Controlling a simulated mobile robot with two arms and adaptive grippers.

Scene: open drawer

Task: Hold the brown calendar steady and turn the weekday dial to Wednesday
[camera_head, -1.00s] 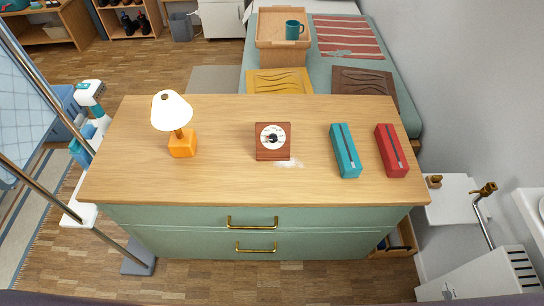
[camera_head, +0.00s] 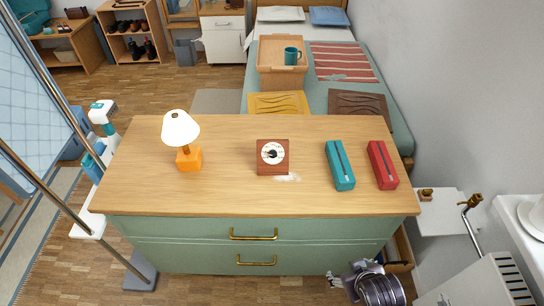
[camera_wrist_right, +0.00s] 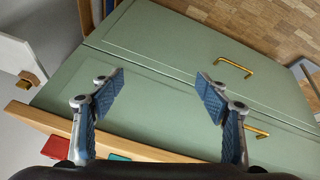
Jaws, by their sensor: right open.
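The brown calendar (camera_head: 272,168) stands on the dresser top near the middle. Its round white dial (camera_head: 271,153) faces me, with a dark pointer at its centre; the weekday lettering is too small to read. My right gripper (camera_head: 347,283) is low at the front right of the dresser, below the top and well away from the calendar. In the right wrist view my right gripper (camera_wrist_right: 160,88) is open and empty, its blue-padded fingers apart before the green drawer fronts. My left gripper is not in view.
On the wooden dresser top (camera_head: 225,200) stand an orange lamp (camera_head: 188,159) left of the calendar and a teal case (camera_head: 340,168) and red case (camera_head: 382,166) to its right. A pale patch (camera_head: 288,177) lies by the calendar. The front strip is clear.

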